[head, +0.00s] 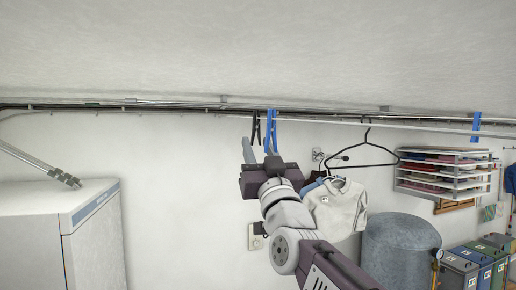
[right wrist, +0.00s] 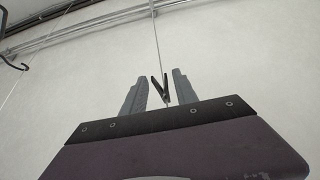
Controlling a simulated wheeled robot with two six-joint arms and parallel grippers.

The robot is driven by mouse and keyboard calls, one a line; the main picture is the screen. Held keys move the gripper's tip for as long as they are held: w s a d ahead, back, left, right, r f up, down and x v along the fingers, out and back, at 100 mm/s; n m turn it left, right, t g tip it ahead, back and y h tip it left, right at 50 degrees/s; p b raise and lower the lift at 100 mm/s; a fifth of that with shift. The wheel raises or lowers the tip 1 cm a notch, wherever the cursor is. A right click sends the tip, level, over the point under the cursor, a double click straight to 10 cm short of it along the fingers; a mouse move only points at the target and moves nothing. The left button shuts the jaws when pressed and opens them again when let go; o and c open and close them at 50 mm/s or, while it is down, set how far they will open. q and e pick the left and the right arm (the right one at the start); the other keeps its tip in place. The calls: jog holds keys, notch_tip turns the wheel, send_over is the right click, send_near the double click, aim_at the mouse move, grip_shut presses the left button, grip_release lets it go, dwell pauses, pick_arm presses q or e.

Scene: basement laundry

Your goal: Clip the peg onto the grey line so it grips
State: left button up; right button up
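The grey line (head: 345,122) runs under the ceiling across the head view; a thin line also shows in the right wrist view (right wrist: 156,32). A dark peg (head: 256,128) shows upright at the line, just above my right gripper (head: 260,149). In the right wrist view the dark peg (right wrist: 154,88) is V-shaped and lies between my right fingers (right wrist: 158,92), with small gaps to both. My right gripper looks open. I cannot tell whether the peg grips the line. A blue peg (head: 271,128) is close to the right. My left gripper is not in view.
Another blue peg (head: 476,125) hangs on the line farther right. A black hanger (head: 366,150) hangs near my right gripper. Shirts (head: 338,207) hang below. A white cabinet (head: 95,235) stands at the left. Pipes (head: 150,104) run along the ceiling edge.

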jog(key=b+v, duration=0.7)
jog(key=v, duration=0.2)
